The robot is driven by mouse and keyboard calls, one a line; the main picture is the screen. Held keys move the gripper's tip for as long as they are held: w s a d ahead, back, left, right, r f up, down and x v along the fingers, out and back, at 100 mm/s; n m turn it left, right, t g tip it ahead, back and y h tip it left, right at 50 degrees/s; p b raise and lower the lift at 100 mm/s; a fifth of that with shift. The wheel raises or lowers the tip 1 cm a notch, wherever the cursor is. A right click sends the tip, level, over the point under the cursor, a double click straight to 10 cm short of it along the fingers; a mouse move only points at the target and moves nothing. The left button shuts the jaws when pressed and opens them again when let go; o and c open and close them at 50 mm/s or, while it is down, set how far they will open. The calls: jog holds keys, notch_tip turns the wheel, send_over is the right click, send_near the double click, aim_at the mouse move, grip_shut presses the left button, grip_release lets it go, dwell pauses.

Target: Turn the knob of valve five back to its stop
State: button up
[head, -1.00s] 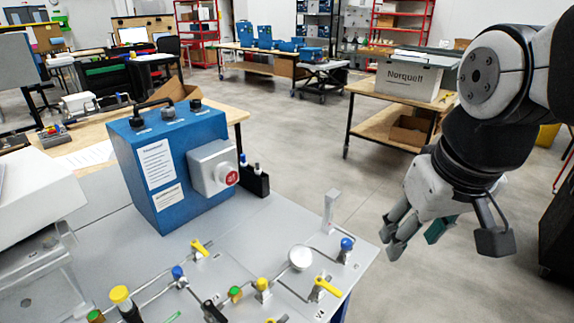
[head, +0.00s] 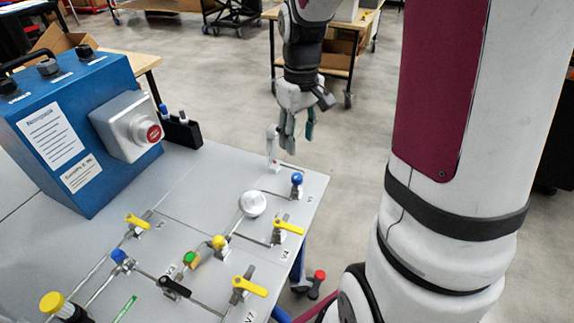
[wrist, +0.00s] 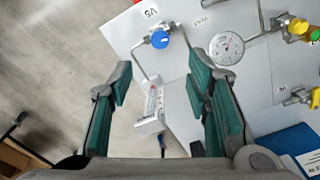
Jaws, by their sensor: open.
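The blue round knob (head: 297,179) stands on a metal fitting near the right edge of the grey panel (head: 215,165). In the wrist view, the blue knob (wrist: 160,40) has a label reading V5 beside it. My gripper (head: 297,140) points down behind the panel's far right corner, apart from the knob. In the wrist view, my gripper (wrist: 160,68) is open and empty, with its green-padded fingers wide apart. The knob shows beyond and roughly between the fingertips.
A white upright block (head: 272,150) with a scale (wrist: 152,105) stands close to my fingers. A round gauge (head: 252,203) and a yellow lever (head: 288,227) are near the knob. A blue box (head: 85,125) with a red button stands at the left.

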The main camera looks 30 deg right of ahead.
aim_at(297, 176)
notch_tip(297, 176, down, 12)
jog(key=shift+r+b, duration=0.1)
jog(key=shift+b, duration=0.45)
jog(key=shift+c, duration=0.6)
grip_shut()
